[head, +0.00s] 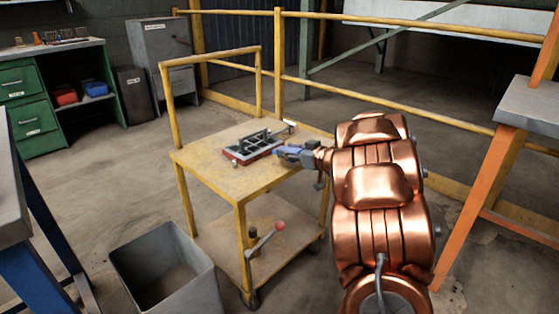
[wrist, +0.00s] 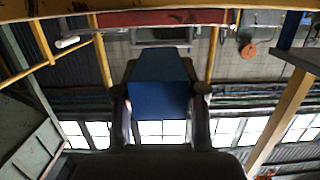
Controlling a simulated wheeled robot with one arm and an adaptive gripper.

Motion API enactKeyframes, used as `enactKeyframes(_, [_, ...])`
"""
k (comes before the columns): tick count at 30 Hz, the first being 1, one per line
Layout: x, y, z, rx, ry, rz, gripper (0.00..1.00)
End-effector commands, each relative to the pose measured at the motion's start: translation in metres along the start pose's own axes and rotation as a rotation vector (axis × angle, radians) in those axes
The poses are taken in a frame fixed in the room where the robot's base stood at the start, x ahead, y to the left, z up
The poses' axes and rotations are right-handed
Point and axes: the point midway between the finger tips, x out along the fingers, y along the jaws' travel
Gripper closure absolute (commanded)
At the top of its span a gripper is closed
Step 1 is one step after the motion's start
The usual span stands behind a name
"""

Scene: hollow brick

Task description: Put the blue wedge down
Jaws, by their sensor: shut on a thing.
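The blue wedge (wrist: 160,85) is between the two fingers of my gripper (wrist: 160,105) in the wrist view. The fingers are shut on its sides. In the head view my gripper (head: 308,154) reaches in from the right over the yellow cart's top (head: 215,170), with the blue wedge (head: 287,151) at its tip. The wedge is close to the right side of a dark, gridded hollow block with a red base (head: 250,149). I cannot tell whether the wedge touches the block or the cart top.
A small pale object (head: 235,164) lies in front of the block. The front and left of the cart top are bare. The cart's yellow handle (head: 210,56) rises behind. A grey bin (head: 163,270) stands on the floor at front left. An orange-legged table (head: 528,110) is at right.

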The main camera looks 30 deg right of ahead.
Motion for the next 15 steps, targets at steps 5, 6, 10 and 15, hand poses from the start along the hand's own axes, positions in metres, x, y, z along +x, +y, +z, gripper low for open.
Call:
enactKeyframes(5, [0.025,-0.002,-0.002,0.0,-0.001,-0.002,0.94])
enactKeyframes(6, [0.027,-0.001,-0.002,0.001,0.0,-0.001,0.94])
enactKeyframes(10, [0.035,-0.001,-0.004,0.001,0.0,0.0,0.94])
enactKeyframes(15, [0.043,-0.001,0.017,0.003,-0.002,0.0,0.94])
